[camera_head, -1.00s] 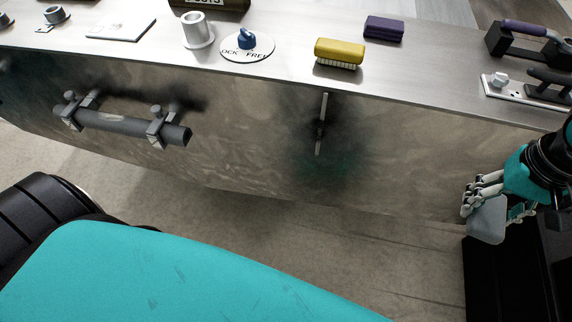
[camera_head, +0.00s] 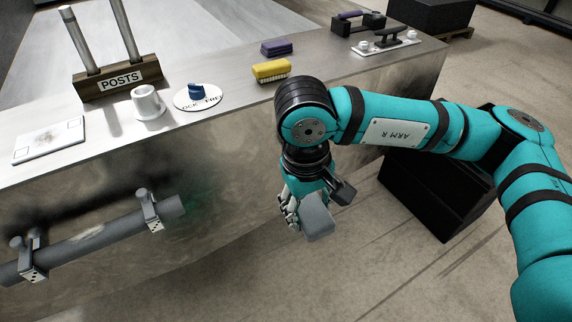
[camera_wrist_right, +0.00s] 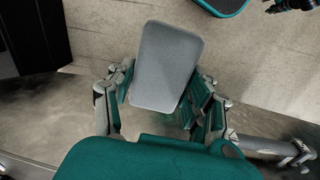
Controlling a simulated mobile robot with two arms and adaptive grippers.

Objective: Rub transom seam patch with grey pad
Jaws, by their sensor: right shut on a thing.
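The grey pad (camera_head: 318,222) is a rounded block in my right gripper (camera_head: 313,203), which is shut on it in front of the metal transom face. In the right wrist view the pad (camera_wrist_right: 168,62) points away from the palm, between the fingers (camera_wrist_right: 160,98). The pad appears apart from the transom.
A grey bar (camera_head: 95,240) on clamps sticks out from the transom at left.

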